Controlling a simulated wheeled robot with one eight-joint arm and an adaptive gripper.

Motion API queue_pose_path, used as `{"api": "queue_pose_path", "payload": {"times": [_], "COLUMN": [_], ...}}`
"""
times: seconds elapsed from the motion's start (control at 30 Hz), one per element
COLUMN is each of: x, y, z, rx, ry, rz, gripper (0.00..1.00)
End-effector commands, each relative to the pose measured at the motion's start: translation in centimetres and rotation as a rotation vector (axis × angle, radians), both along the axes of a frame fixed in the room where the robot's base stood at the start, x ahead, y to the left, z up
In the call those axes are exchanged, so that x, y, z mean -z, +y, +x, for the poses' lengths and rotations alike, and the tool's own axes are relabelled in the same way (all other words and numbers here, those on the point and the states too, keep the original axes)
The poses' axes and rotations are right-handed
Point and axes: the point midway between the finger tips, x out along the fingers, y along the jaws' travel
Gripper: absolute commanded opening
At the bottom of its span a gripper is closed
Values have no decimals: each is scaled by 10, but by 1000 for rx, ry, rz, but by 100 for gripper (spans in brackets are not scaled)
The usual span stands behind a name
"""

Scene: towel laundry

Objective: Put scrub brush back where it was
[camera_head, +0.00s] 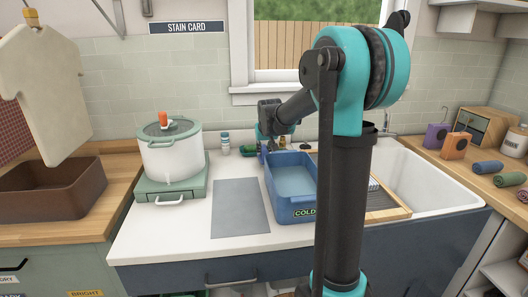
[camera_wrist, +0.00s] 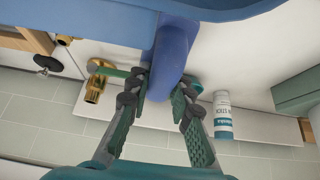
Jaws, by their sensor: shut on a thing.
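My gripper (camera_wrist: 164,90) is shut on a blue, rounded, bar-like piece (camera_wrist: 169,62), which I take for the scrub brush. Its upper part meets the blue basin (camera_wrist: 235,12) in the wrist view, so I cannot tell whether they touch. Its bristles are not visible. In the head view my gripper (camera_head: 268,143) is at the back of the counter, behind the basin marked COLD (camera_head: 285,209). In the wrist view a green piece (camera_wrist: 119,70) shows behind the fingers.
A white-labelled bottle (camera_wrist: 222,115) stands close beside the fingers, near the tiled wall. A brass tap fitting (camera_wrist: 96,83) is on the other side. A white pot (camera_head: 171,155) stands left on a green base. The grey mat (camera_head: 240,207) is bare.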

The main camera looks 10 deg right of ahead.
Motion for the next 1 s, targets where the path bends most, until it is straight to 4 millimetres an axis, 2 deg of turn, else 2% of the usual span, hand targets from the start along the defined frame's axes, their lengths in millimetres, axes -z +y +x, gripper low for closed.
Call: {"api": "queue_pose_path", "payload": {"times": [0.1, 0.43, 0.47, 0.6, 1.0], "x": [6, 9, 9, 9, 4], "y": [0, 0, 0, 0, 0], "z": [0, 0, 0, 0, -1], "rx": [0, 0, 0, 0, 0], "ry": [0, 0, 0, 0, 0], "rz": [0, 0, 0, 0, 0], "gripper": [0, 0, 23, 41, 42]}}
